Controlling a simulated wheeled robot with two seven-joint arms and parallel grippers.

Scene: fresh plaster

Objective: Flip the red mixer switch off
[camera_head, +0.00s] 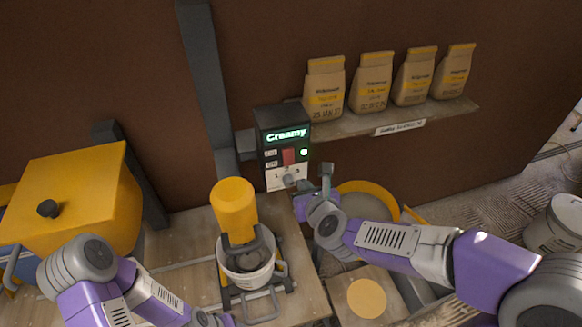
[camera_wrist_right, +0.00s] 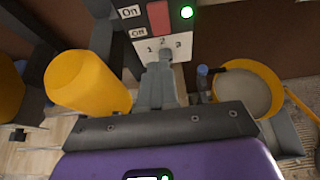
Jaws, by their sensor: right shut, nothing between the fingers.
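The red switch (camera_head: 289,156) is on the front of a dark control box (camera_head: 284,124) whose display reads "Creamy" and which has a lit green lamp. In the right wrist view the red switch (camera_wrist_right: 159,17) sits beside "On" and "Off" labels, above a dial marked 1, 2, 3. My right gripper (camera_head: 327,174) is shut and empty, just right of and below the box. In the right wrist view its fingers (camera_wrist_right: 163,66) point at the dial area below the switch; I cannot tell if they touch. My left arm comes in at the bottom left; its gripper jaws are not clearly visible.
A yellow mixer (camera_head: 234,208) stands over a white bucket (camera_head: 246,265) left of the box. A large yellow container (camera_head: 78,197) is at the left. Several paper bags stand on a shelf (camera_head: 400,121) above right. A yellow-rimmed tub (camera_wrist_right: 247,85) lies right of my right gripper.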

